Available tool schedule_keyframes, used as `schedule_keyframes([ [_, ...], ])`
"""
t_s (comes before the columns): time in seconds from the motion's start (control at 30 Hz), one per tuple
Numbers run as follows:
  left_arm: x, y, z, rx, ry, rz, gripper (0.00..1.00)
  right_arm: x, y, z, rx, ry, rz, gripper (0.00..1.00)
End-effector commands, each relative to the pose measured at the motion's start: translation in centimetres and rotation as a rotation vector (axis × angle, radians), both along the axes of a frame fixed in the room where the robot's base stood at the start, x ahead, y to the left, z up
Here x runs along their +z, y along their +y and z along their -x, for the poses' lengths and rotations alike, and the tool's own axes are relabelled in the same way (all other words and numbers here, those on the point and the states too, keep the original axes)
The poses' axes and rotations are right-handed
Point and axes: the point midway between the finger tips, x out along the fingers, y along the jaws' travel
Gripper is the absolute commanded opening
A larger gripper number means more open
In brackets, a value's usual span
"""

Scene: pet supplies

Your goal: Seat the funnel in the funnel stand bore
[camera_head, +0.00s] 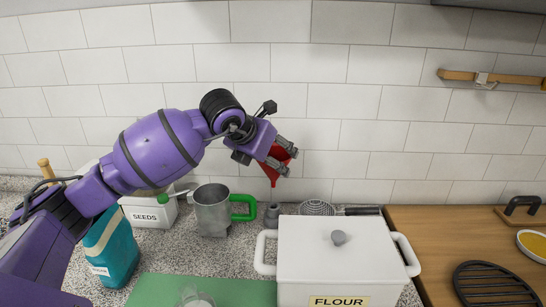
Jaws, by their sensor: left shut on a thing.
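My left gripper (287,161) is shut on the red funnel (273,172), raised in front of the tiled wall. The funnel's spout points down, and the fingers hide part of its cone. The funnel is above the counter and apart from everything on it. A small dark grey upright piece (271,215) stands on the counter below the funnel, just behind the flour box. It may be the funnel stand, but its bore cannot be made out. My right gripper is not in view.
A white flour box (330,255) with side handles stands front centre. A metal jug (213,212) with a green handle, a white seeds container (148,216) and a teal bag (112,250) stand left. A green mat (160,290) lies in front. A strainer (318,207) lies behind the box.

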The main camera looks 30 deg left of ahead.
Motion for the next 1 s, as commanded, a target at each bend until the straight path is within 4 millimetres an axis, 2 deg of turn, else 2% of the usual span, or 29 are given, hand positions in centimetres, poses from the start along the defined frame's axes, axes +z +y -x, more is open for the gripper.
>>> schedule_keyframes([
  [0.6,-5.4,0.0,0.0,-0.001,0.005,0.0,0.46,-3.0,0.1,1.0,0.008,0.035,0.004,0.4],
  [1.0,-5.6,0.0,0.0,-0.001,-0.001,0.0,0.46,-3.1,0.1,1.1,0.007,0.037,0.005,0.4],
])
